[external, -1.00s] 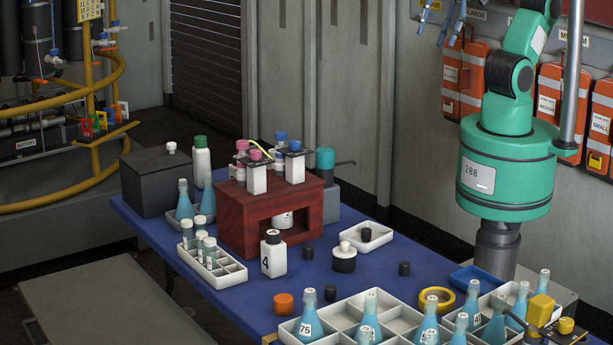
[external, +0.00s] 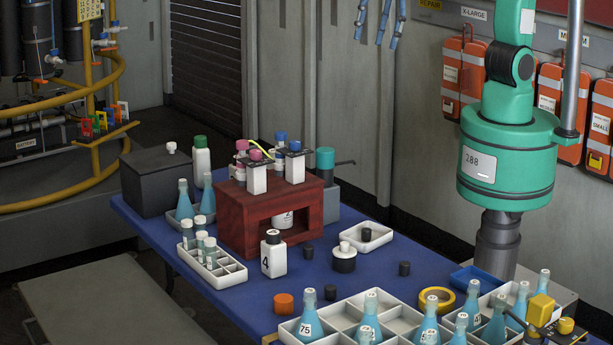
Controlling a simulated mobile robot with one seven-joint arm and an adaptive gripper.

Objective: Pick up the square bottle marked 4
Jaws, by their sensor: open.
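The square white bottle marked 4 (external: 273,257) stands upright on the blue table, in front of the dark red stand. It has a black cap, and its number faces the camera. My gripper (external: 385,38) shows at the top edge, with only its blue fingers in the picture. The fingers are spread and empty. It is high above the table, to the right of the bottle and well apart from it.
The dark red stand (external: 238,212) holds several bottles on top. A white divided rack (external: 232,275) with vials lies left of the bottle. A white compartment tray (external: 345,313) with blue flasks fills the front. Small black caps (external: 308,251) and a white-topped jar (external: 344,261) stand to the right.

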